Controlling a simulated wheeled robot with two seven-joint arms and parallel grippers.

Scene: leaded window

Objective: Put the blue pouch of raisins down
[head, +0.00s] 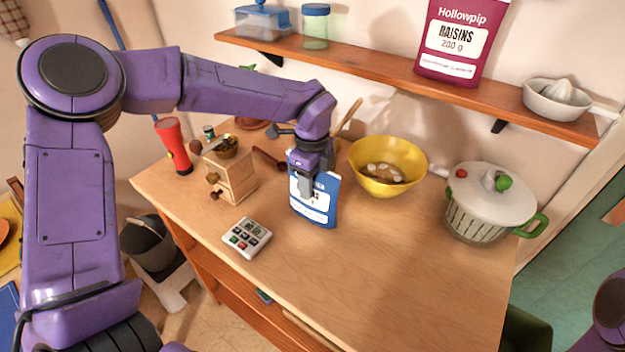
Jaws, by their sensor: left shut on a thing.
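The blue pouch of raisins (314,206) stands roughly upright at the middle of the wooden table (400,270), with a white label on its front. My left gripper (308,186) comes down from above and is shut on the pouch's upper part, hiding some of its top and label. The pouch's lower edge looks at or very near the tabletop; I cannot tell whether it touches. Only a purple part of my right arm shows at the lower right edge; its gripper is out of view.
A yellow bowl (388,168) is just right of the pouch, and a lidded pot (488,205) stands farther right. A small wooden box (232,180) and a calculator-like device (247,238) are to the left. A maroon raisins pouch (460,42) stands on the shelf. The table's front right is clear.

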